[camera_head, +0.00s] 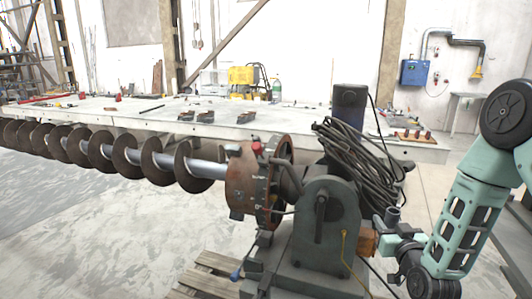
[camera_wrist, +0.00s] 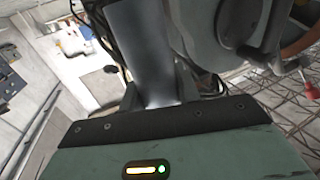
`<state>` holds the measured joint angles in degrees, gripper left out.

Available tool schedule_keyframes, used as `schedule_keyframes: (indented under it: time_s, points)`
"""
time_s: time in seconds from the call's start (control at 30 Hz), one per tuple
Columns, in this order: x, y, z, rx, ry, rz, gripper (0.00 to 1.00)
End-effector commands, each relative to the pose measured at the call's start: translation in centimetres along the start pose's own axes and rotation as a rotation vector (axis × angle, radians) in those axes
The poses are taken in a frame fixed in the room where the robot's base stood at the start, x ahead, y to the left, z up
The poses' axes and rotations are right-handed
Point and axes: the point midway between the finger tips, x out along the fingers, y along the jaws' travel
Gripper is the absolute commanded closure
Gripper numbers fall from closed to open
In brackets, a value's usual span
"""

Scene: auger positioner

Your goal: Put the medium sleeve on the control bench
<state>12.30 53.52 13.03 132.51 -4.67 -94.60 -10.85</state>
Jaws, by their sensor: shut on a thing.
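My gripper (camera_head: 390,246) is at the lower right in the head view, beside the grey positioner housing. It is shut on a smooth grey, tube-like piece, seen in the wrist view (camera_wrist: 145,50) standing out between the fingers; this looks like the sleeve, but its size cannot be judged. A dark short cylinder (camera_head: 392,215) shows just above the gripper in the head view. A long white-topped bench (camera_head: 120,110) runs behind the auger. A small table (camera_head: 465,98) stands by the right wall. I cannot tell which of these is the control bench.
The auger (camera_head: 120,155) and the positioner (camera_head: 320,225) with coiled black cables (camera_head: 355,155) stand between my arm and the long bench. Several reddish-brown small pieces (camera_head: 412,134) stand at the bench's right end. A blue wall box (camera_head: 415,72) hangs at right. Open floor lies front left.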

Motion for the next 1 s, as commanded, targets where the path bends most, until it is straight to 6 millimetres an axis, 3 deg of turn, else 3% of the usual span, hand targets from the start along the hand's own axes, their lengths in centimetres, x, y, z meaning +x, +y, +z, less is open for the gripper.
schedule_keyframes:
  time_s: [0.27, 0.57, 0.77, 1.0]
  points:
    - [-0.9, 0.8, 2.6, 0.002, -0.003, -0.009, 1.0]
    - [-2.8, 1.7, 6.9, 0.005, -0.005, -0.035, 1.0]
    - [-5.8, 2.3, 11.7, 0.009, -0.008, -0.065, 1.0]
    - [-10.9, 1.7, 16.6, 0.013, -0.006, -0.094, 1.0]
